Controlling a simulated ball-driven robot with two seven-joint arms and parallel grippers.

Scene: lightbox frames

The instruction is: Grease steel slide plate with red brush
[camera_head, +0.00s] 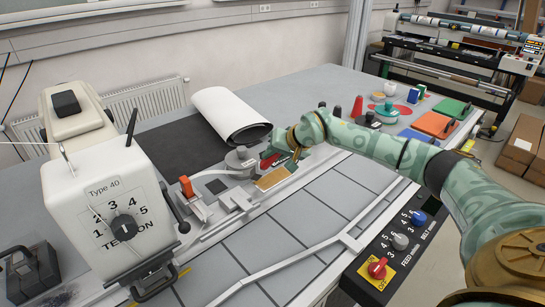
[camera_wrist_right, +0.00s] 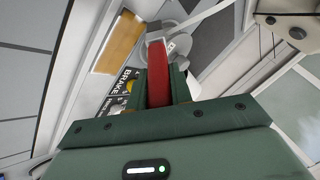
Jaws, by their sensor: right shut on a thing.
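My right gripper (camera_head: 277,160) reaches in from the right, over the machine bed at the back of the table. Pale metal bed strips (camera_head: 315,160) run beneath the gripper; I cannot tell which surface is the slide plate. My left gripper is not in view.
A tan plate (camera_head: 273,178) and a red-topped clamp (camera_head: 188,188) are close by. A white tension head (camera_head: 115,210) stands left, a rolled white sheet (camera_head: 228,112) behind. Spools and coloured pads (camera_head: 437,124) stand back right. A knob panel (camera_head: 395,245) lines the front.

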